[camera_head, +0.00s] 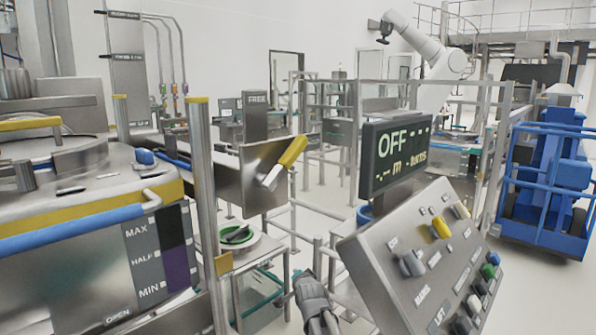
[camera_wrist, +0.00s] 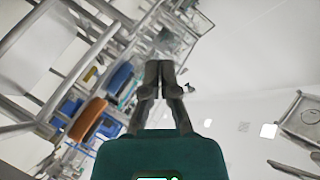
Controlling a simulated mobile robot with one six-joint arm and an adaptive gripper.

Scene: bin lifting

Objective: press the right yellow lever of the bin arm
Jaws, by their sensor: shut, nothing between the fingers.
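A yellow lever (camera_head: 291,152) with a metal base sits on the right end of a slanted steel plate (camera_head: 262,170), in the middle of the head view. A second yellow bar (camera_head: 30,123) shows at the far left. My gripper (camera_head: 301,276) is low in the middle of the head view, below the yellow lever and apart from it in the picture. In the wrist view its fingers (camera_wrist: 160,66) are together with nothing between them. I cannot make out the yellow lever for certain in the wrist view.
A control panel (camera_head: 392,292) with knobs and buttons stands at the right, under a display (camera_head: 396,152) reading OFF. A steel bin (camera_head: 115,262) with a blue rail fills the left. An upright post (camera_head: 202,160) stands between bin and plate. A blue cart (camera_head: 545,190) is far right.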

